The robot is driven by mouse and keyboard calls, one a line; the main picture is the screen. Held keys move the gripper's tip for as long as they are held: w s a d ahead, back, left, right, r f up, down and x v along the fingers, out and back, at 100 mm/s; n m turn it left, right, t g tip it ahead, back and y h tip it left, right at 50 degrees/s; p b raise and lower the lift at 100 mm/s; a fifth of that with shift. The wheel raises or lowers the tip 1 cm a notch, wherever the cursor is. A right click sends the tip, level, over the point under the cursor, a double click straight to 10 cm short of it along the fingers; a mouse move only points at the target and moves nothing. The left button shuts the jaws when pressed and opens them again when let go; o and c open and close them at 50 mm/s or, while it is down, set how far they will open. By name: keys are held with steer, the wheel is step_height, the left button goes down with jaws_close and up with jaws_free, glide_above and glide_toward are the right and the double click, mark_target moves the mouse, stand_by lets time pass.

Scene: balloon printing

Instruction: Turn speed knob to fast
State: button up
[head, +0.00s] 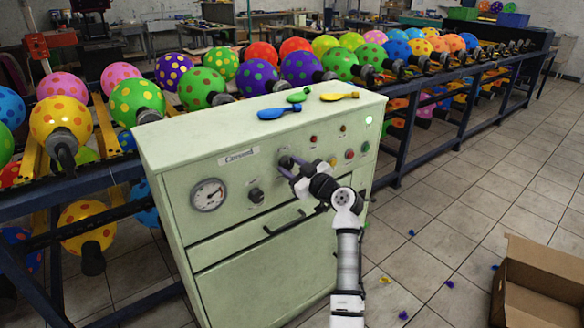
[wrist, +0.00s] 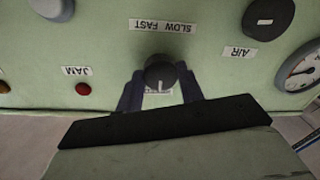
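The pale green machine (head: 150,147) has a dark speed knob (head: 287,161) on its sloped front panel. In the wrist view, the speed knob (wrist: 160,71) sits beside the "SLOW FAST" label (wrist: 161,26), with a small white mark on its lower part. My gripper (head: 285,168) is at this knob. In the wrist view, the two dark fingers of my gripper (wrist: 160,85) straddle the knob, one on each side, with little or no visible gap. I cannot tell whether they press on it. The knob's exact setting is unclear.
An "AIR" knob (wrist: 268,18) and a round gauge (head: 208,194) are near the speed knob. A red button (wrist: 83,88) is labelled "JAM". Flat balloons (head: 279,113) lie on the machine top. A balloon rack (head: 455,90) runs behind; a cardboard box (head: 540,285) stands at right.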

steer(key=c, duration=0.3)
steer(key=shift+f+m, duration=0.1)
steer(key=shift+m, duration=0.2)
